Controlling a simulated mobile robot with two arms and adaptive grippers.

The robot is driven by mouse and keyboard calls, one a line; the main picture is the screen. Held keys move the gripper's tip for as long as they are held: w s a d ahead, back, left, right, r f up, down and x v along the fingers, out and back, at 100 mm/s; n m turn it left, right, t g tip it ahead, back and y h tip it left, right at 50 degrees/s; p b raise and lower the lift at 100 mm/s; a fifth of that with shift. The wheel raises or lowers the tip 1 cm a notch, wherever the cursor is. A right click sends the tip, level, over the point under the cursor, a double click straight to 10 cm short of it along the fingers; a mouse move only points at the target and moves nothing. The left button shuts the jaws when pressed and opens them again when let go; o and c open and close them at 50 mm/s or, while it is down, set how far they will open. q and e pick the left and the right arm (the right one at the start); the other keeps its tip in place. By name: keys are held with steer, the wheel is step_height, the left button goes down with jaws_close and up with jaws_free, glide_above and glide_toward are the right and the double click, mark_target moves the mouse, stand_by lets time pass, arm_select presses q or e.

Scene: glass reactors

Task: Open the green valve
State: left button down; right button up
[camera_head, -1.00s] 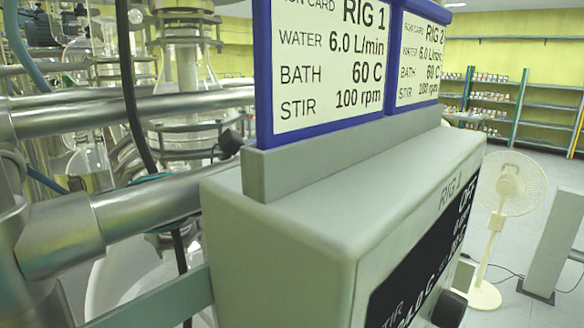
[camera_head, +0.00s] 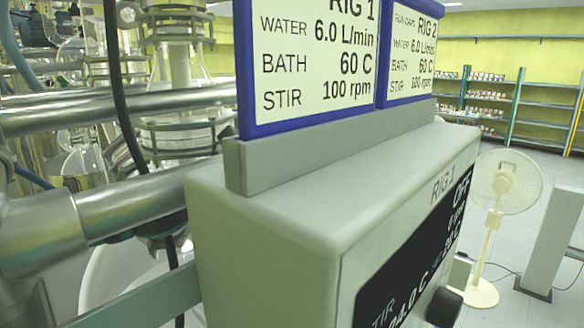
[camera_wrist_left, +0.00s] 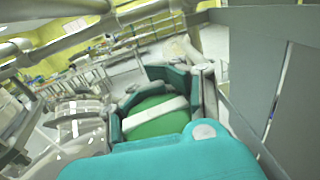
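In the left wrist view my left gripper (camera_wrist_left: 160,104) has its grey and teal fingers spread apart. A round green part with a pale bar across it (camera_wrist_left: 150,122) shows between the fingers. It may be the green valve, but I cannot tell for sure, nor whether the fingers touch it. The teal body at the bottom of that view hides what lies below. The head view shows no green valve handle and neither gripper.
The grey RIG 1 control box (camera_head: 265,235) fills the near middle and bears a blue-framed run card (camera_head: 315,58). Metal pipes (camera_head: 130,200) and glassware (camera_head: 180,70) stand at left. A white fan (camera_head: 503,182) and open floor lie at right, with shelves (camera_head: 490,100) behind.

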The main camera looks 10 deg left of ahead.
arm_select(q)
steer(key=shift+w+a+f+n+t+y+b, duration=0.15)
steer(key=shift+a+n+t+y+b, duration=0.3)
steer(key=shift+n+y, duration=1.25)
steer(key=shift+w+a+f+n+t+y+b, duration=0.25)
steer(key=shift+a+n+t+y, duration=0.6)
steer(key=shift+y, duration=1.45)
steer(key=shift+w+a+f+n+t+y+b, duration=0.1)
steer(key=shift+n+t+y+b, duration=0.3)
steer(key=shift+n+y, duration=1.4)
steer(key=shift+y, duration=0.4)
steer(key=c, duration=1.2)
jaws_free()
steer(key=shift+s+a+r, duration=0.2)
steer(key=shift+s+r, duration=0.2)
steer(key=shift+s, duration=0.15)
steer(key=shift+o, duration=1.3)
steer(key=shift+w, duration=0.2)
